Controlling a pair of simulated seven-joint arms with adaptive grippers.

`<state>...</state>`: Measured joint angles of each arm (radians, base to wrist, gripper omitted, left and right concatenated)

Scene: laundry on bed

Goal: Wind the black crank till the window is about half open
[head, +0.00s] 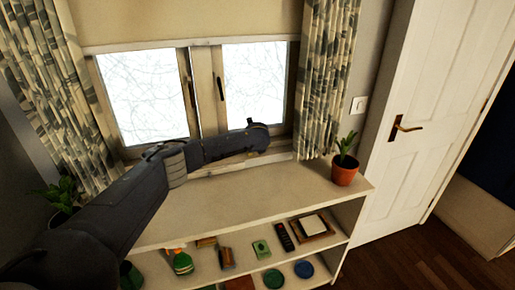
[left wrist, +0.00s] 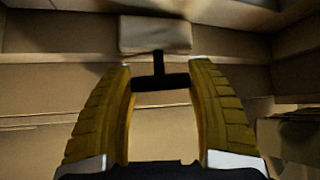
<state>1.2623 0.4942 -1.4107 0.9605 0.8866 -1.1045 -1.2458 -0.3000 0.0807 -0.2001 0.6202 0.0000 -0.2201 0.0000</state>
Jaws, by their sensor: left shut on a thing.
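The window (head: 195,90) has two pale wooden sashes side by side with bright panes and dark handles. Both sashes look about flush with the frame; I cannot tell if either stands slightly ajar. The black crank (left wrist: 160,82) shows in the left wrist view as a dark T shape, its bar lying between my left gripper's yellow ribbed fingers (left wrist: 160,67). The fingers are shut on it, one on each side. In the head view my left gripper (head: 258,138) is at the sill below the right sash, and my own arm hides most of the crank there. My right gripper is not in view.
A low cream shelf (head: 255,187) stands below the window, its top mostly clear. A potted plant (head: 344,171) stands at its right end. A spray bottle (head: 181,262) and small items fill the lower shelves. Patterned curtains (head: 325,75) hang on both sides. A white door (head: 415,95) is at right.

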